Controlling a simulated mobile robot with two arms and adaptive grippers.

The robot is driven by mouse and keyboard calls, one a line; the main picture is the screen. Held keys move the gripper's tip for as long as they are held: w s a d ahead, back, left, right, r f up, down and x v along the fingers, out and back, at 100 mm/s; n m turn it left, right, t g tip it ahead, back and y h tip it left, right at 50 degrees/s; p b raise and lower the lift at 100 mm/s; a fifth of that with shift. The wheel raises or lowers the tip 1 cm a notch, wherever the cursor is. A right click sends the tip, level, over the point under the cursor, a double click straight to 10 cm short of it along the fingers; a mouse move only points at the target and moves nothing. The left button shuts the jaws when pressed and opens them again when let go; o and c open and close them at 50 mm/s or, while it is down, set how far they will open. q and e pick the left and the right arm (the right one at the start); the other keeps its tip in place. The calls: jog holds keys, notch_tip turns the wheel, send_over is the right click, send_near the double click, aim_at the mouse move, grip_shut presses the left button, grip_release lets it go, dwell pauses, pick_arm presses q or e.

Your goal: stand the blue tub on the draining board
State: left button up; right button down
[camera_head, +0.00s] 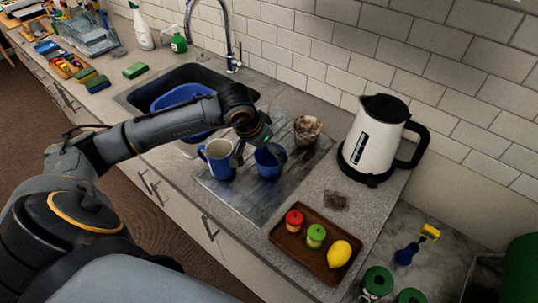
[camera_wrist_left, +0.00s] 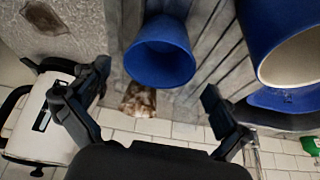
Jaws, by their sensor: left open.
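The blue tub (camera_head: 269,163) stands upright on the grooved grey draining board (camera_head: 225,192), right of a blue mug (camera_head: 219,168) with a pale inside. My left gripper (camera_head: 252,143) is open at the tub's upper left and partly hides it in the head view. In the left wrist view the tub (camera_wrist_left: 162,55) shows its open mouth and blue inside, in line with the gap between the open fingers (camera_wrist_left: 156,80). Nothing is held, and I cannot tell whether a finger touches the tub. My right gripper is out of view.
A brown-stained cup (camera_head: 307,130) stands behind the tub, a white kettle (camera_head: 371,138) to the right. A brown tray (camera_head: 311,262) with two small jars and a lemon lies in front. The sink (camera_head: 135,99) with a blue basin (camera_head: 180,95) is at left.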

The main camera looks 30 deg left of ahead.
pick_arm(q)
jog(key=b+v, duration=0.1)
jog(key=v, duration=0.8)
jog(key=shift+b, duration=0.35)
